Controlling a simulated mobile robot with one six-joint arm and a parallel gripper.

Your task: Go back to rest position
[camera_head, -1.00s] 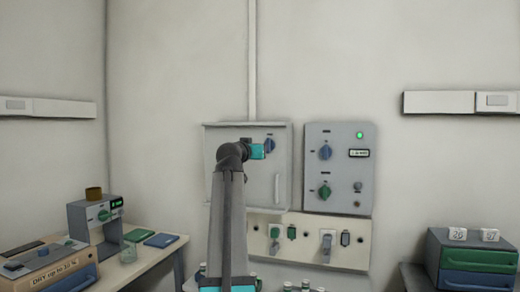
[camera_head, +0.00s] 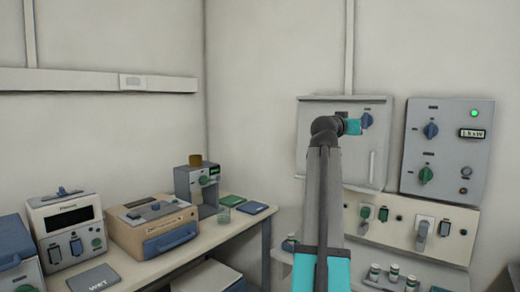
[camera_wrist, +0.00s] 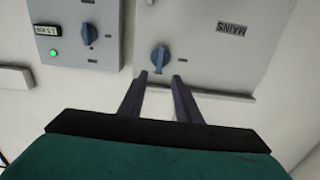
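My gripper (camera_wrist: 160,85) shows in the wrist view with its two dark fingers apart and nothing between them. Past the fingertips is the blue rotary knob (camera_wrist: 159,58) on the grey box marked MAINS (camera_wrist: 225,35). I cannot tell the exact gap, but the fingers do not close on the knob. In the head view my arm stands raised in front of the same grey box (camera_head: 310,125), hiding part of it.
A control panel (camera_head: 455,150) with a lit green lamp is right of the box. A socket strip (camera_head: 400,240) runs below. At left, a bench (camera_head: 120,272) carries instruments, including a brown-fronted unit (camera_head: 150,228) and a grey device (camera_head: 196,190).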

